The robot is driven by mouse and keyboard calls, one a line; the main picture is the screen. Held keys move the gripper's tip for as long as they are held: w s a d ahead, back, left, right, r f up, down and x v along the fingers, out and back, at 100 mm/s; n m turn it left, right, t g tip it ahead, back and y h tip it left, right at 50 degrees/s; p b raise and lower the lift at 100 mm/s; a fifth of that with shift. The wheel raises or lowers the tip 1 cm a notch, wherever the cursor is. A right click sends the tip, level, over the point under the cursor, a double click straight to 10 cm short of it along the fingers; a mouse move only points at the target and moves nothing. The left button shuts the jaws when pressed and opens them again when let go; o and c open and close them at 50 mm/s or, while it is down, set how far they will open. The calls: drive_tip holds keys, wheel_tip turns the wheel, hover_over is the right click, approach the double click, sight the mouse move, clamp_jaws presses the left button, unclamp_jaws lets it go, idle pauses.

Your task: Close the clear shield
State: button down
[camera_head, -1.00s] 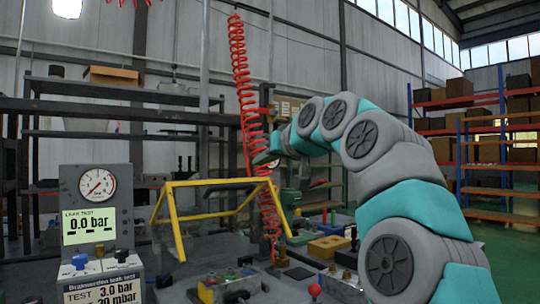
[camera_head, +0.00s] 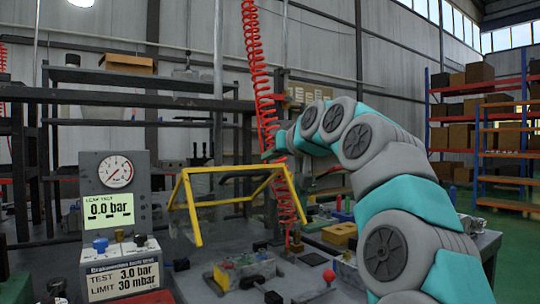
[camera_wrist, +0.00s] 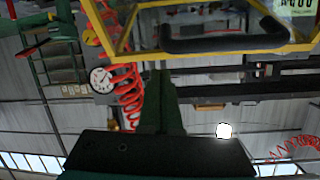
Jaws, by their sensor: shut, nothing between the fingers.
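The clear shield is a see-through panel in a yellow frame (camera_head: 235,169). It stands raised and tilted above the bench fixture in the head view. Its yellow frame (camera_wrist: 200,54) also crosses the top of the wrist view, with a black handle (camera_wrist: 225,44) on it. My gripper (camera_head: 270,155) is small and partly hidden in the head view, near the frame's upper right corner. In the wrist view my gripper (camera_wrist: 155,76) is shut and empty, its dark green fingers pointing at the yellow bar. I cannot tell whether they touch it.
A leak-test unit (camera_head: 118,205) with a gauge stands left of the shield. A fixture with coloured knobs (camera_head: 243,270) lies below it. A red coiled hose (camera_head: 262,90) hangs behind my gripper. A yellow block (camera_head: 340,233) and a red knob (camera_head: 329,276) are at right.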

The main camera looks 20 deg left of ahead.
drive_tip(key=shift+s+d+f, duration=0.15)
drive_tip(key=shift+s+f, duration=0.2)
drive_tip(key=shift+f, duration=0.2)
drive_tip(key=shift+s+d+f, duration=0.15)
drive_tip(key=shift+s+f, duration=0.15)
drive_tip(key=shift+f, duration=0.25)
